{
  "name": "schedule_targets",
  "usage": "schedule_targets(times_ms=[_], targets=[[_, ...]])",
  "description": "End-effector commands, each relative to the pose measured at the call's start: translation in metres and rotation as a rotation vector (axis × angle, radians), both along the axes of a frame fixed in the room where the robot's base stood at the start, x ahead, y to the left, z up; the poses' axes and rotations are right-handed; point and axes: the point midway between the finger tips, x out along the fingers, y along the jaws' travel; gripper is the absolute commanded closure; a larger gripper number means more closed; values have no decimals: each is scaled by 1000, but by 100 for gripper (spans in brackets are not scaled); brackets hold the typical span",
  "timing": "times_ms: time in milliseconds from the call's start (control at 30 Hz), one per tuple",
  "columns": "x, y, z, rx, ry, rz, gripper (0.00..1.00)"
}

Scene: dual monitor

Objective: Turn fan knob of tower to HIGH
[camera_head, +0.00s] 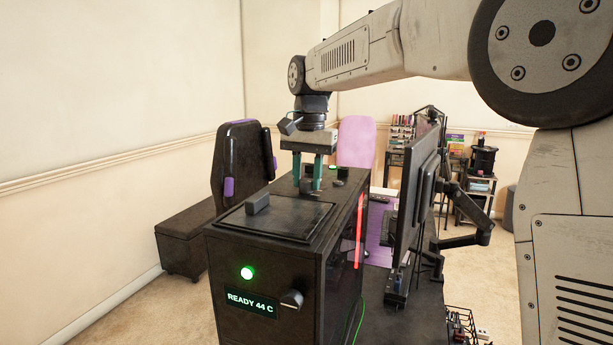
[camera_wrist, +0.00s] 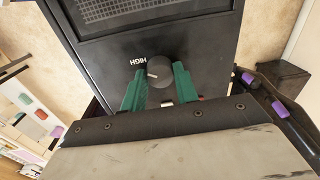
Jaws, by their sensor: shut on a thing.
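The black tower (camera_head: 264,286) stands upright in the head view. My gripper (camera_head: 307,186) points straight down at the back part of its top. In the wrist view, a round dark fan knob (camera_wrist: 159,71) with a pale pointer line sits between the green fingers of my gripper (camera_wrist: 159,83). The fingers are shut on the knob from both sides. White lettering that looks like HIGH, seen upside down, is beside the knob on the left. Which setting the pointer marks is hard to tell. In the head view the fingers mostly hide the knob.
The tower's front has a lit green button (camera_head: 247,273), a display (camera_head: 251,304) reading READY 44 C and another knob (camera_head: 292,299). A black block (camera_head: 257,202) sits on the tower's top. A monitor (camera_head: 416,200) stands close on the right. A dark chair (camera_head: 243,165) is behind left.

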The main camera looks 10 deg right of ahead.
Motion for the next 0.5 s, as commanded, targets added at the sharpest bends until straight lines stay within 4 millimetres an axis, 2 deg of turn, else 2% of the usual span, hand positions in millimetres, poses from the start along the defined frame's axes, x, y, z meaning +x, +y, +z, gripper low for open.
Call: schedule_targets(times_ms=[100, 133, 200, 500], targets=[[1, 0, 2, 1, -8, 0, 93], [1, 0, 2, 2, -8, 0, 68], [1, 0, 2, 2, -7, 0, 48], [0, 0, 2, 1, -3, 1, 48]])
